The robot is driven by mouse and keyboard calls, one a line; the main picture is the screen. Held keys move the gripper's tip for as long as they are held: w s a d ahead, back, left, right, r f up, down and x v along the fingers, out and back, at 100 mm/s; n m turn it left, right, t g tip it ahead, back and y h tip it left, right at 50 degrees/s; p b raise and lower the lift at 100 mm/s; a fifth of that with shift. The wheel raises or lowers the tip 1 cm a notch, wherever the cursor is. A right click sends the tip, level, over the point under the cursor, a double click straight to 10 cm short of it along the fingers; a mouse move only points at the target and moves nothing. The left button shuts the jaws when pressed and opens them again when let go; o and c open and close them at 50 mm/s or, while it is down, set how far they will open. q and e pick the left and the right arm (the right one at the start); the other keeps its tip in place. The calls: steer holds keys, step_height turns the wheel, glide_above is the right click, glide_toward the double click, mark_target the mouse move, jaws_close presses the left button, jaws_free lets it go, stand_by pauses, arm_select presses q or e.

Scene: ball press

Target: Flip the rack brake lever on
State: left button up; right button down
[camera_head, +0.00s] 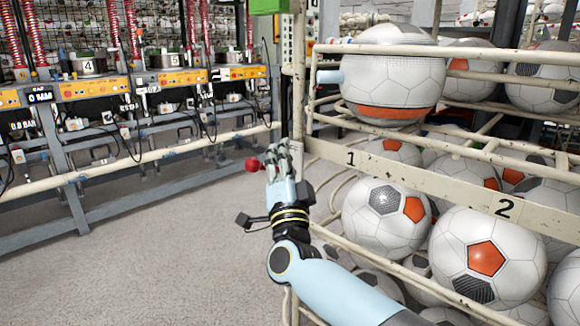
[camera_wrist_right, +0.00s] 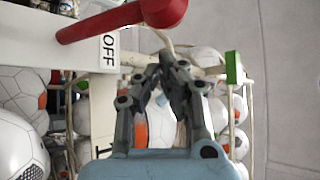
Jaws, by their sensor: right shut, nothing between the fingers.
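The brake lever shows in the right wrist view as a red arm (camera_wrist_right: 100,22) with a round red knob (camera_wrist_right: 166,8). It lies across the top of a cream rail (camera_wrist_right: 50,40), beside a black-on-white OFF label (camera_wrist_right: 109,50). In the head view only its red knob (camera_head: 253,165) shows, just left of my right gripper (camera_head: 277,156). My right gripper is shut and empty; in the wrist view its fingertips (camera_wrist_right: 172,62) are close together below the knob, with a gap to it. My left gripper is not in view.
A cream rack (camera_head: 425,182) numbered 1 and 2 holds several white, orange and grey balls (camera_head: 487,260) at the right. A green tab (camera_wrist_right: 234,68) stands right of the fingers in the wrist view. Press benches (camera_head: 100,150) line the left; the floor (camera_head: 160,240) between is clear.

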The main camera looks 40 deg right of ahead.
steer(key=shift+w+a+f, duration=0.5)
steer(key=shift+a+f, duration=0.35)
steer(key=shift+b, duration=0.3)
